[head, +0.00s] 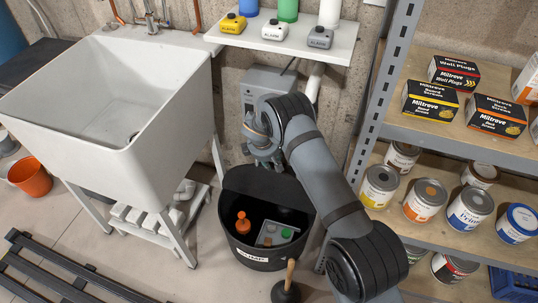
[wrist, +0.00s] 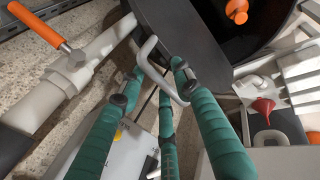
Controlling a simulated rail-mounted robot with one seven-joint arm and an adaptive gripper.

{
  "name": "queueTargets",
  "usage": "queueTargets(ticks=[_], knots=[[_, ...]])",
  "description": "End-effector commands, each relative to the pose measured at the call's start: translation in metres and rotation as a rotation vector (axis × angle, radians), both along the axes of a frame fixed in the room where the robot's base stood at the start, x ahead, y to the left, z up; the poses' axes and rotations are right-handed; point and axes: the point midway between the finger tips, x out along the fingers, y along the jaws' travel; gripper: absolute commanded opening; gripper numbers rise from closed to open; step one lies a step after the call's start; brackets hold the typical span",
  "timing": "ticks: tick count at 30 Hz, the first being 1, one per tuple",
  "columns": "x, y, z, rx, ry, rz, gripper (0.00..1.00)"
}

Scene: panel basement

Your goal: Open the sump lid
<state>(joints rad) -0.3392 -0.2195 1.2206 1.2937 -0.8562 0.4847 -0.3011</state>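The sump is a round black tub (head: 238,240) with a white label on its front, standing on the floor between sink and shelf. Its dark lid (head: 248,182) stands raised at the back of the tub. In the wrist view the lid is a dark slab (wrist: 188,35) with a grey loop handle (wrist: 147,57). My gripper (head: 264,162) is behind the lid's upper edge. In the wrist view, its green fingers (wrist: 160,75) are straight and spread around the handle, with a gap between the tips; finger contact with the handle is unclear.
An orange item (head: 243,223) and a grey tray (head: 275,235) are inside the tub. A white sink (head: 115,90) stands left, a shelf of cans and boxes (head: 455,170) right. A plunger (head: 287,290) is in front. A wall ledge (head: 285,40) holds alarm units above.

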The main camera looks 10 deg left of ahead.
Motion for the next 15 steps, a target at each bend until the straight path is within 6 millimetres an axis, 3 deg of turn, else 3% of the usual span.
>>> queueTargets(ticks=[15], knots=[[-0.038, 0.008, 0.09, 0.001, -0.002, 0.001, 0.33]])
